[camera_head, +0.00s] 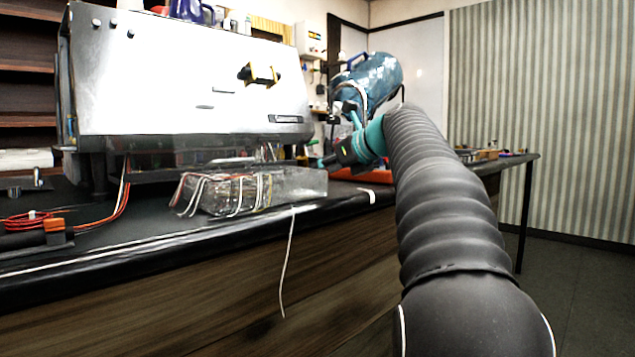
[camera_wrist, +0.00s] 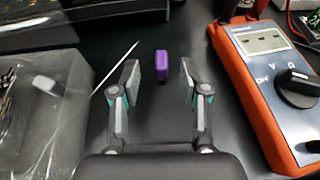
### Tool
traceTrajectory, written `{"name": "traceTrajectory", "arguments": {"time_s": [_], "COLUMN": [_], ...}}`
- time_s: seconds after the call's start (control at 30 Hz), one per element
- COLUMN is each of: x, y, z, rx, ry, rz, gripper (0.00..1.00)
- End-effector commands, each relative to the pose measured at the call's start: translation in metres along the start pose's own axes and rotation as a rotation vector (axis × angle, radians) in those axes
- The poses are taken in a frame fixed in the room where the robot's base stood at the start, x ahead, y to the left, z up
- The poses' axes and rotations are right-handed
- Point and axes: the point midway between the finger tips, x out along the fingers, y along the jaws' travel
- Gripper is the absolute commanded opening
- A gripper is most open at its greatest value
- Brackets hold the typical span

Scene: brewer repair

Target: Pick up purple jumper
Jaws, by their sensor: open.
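The purple jumper (camera_wrist: 161,66) is a small purple block on the black worktop in the wrist view. It lies a little beyond and between the fingertips of my gripper (camera_wrist: 158,72). The gripper is open and empty, with one finger on each side of the jumper's line, apart from it. I cannot make out the jumper in the head view.
An orange multimeter (camera_wrist: 262,100) lies close on the right. A clear box with wires (camera_wrist: 40,110) stands close on the left, with a thin white wire (camera_wrist: 115,68) reaching toward the left finger. A large metal brewer (camera_head: 190,75) stands behind.

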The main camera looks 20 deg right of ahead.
Motion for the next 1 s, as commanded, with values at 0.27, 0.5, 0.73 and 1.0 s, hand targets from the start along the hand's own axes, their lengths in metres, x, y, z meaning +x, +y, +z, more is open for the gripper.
{"name": "traceTrajectory", "arguments": {"time_s": [0.27, 0.5, 0.73, 1.0], "x": [0.018, 0.049, 0.053, 0.053], "y": [-0.002, -0.002, -0.003, -0.003], "z": [-0.004, -0.004, -0.004, -0.004], "rx": [0.000, -0.001, 0.000, 0.000], "ry": [0.000, -0.001, -0.001, -0.001], "rz": [0.000, -0.001, -0.003, -0.003], "gripper": [0.45, 0.45, 0.45, 0.00]}}
